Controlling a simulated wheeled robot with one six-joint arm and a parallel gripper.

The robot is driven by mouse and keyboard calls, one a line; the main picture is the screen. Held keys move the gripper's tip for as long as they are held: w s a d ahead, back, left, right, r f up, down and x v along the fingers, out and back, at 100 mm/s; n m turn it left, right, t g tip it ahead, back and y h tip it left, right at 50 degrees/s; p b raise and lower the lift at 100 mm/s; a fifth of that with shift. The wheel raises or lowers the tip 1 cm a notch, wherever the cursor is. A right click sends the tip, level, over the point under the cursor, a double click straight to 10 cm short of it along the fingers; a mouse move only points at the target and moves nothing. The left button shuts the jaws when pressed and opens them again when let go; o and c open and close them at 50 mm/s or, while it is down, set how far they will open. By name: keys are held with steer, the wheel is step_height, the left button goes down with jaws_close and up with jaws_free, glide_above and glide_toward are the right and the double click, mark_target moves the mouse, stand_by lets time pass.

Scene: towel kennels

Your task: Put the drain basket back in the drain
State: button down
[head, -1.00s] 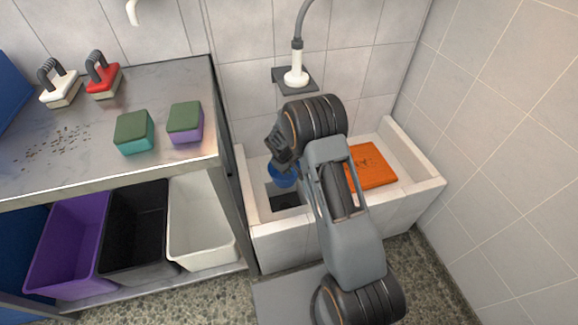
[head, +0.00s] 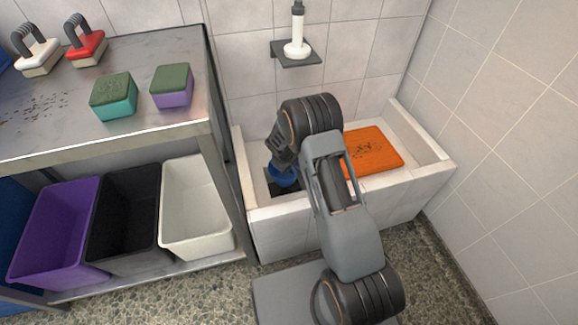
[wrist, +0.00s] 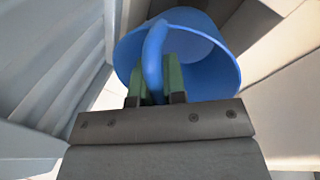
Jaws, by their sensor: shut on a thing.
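The blue drain basket (wrist: 205,75) is in my gripper (wrist: 160,85), whose two green-padded fingers are closed on its curved handle. In the head view the basket (head: 284,176) hangs below my gripper, over or at the dark square drain opening (head: 287,190) in the left part of the white tiled basin (head: 243,180). The basket overlaps the opening in that view. I cannot tell whether it touches the opening or is apart from it. My arm hides part of the basin.
A steel table (head: 150,135) stands left, with sponges and brushes on top. Purple, black and white bins (head: 195,215) sit below it. A white sprayer (head: 297,40) is on the back wall.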

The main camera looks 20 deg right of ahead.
steer(key=shift+f+b, duration=4)
steer(key=shift+f, duration=1.25)
steer(key=c, duration=0.6)
jaws_free()
steer(key=shift+r+p, duration=5.7)
steer(key=shift+r, duration=2.3)
